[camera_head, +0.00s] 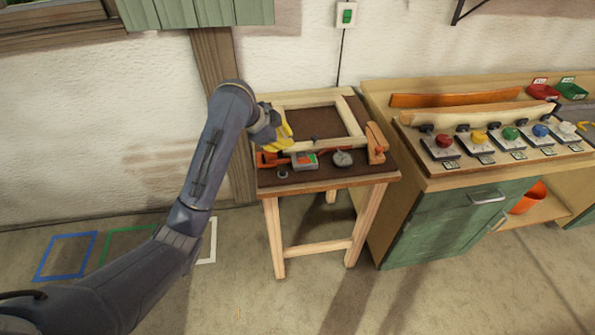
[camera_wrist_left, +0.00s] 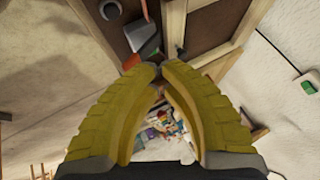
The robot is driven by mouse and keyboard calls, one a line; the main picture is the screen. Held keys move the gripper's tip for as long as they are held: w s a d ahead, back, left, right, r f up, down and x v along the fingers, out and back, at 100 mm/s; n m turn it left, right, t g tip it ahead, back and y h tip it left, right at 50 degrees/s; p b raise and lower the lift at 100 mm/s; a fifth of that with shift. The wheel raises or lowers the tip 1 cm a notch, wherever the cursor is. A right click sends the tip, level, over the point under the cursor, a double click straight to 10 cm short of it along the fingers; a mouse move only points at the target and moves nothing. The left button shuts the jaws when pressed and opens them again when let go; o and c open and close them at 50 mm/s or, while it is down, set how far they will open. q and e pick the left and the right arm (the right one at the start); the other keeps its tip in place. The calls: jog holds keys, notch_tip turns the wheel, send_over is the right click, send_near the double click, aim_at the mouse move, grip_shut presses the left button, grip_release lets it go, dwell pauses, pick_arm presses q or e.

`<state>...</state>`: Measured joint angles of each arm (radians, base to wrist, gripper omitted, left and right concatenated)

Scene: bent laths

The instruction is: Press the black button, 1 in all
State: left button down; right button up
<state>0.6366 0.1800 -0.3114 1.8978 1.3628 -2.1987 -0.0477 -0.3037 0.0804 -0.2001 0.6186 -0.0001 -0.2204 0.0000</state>
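I cannot make out a clear black button. A small grey box with a red and a green part (camera_head: 304,160) lies on the front of the small work table (camera_head: 325,185); it also appears near the top of the left wrist view (camera_wrist_left: 151,47). A small dark piece (camera_wrist_left: 181,51) shows beside it there. My left gripper (camera_head: 284,136) has yellow fingers and is above the table's left side, near the wooden frame (camera_head: 352,119). In the left wrist view its fingertips (camera_wrist_left: 158,69) meet, with nothing seen between them. My right gripper is not in view.
A bench to the right carries coloured buttons, including red (camera_head: 444,140), yellow (camera_head: 479,135), green (camera_head: 510,133) and blue (camera_head: 541,130), with small black knobs behind. A round grey gauge-like thing (camera_head: 343,158) and an orange-red tool (camera_head: 267,159) lie on the table.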

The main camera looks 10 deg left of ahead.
aim_at(293, 163)
pick_arm(q)
jog(key=shift+d+r, duration=0.2)
jog(key=shift+f, duration=0.1)
jog(key=shift+f, duration=4.3)
jog(key=c, duration=2.1)
grip_release()
grip_shut()
jog(key=shift+f, duration=0.2)
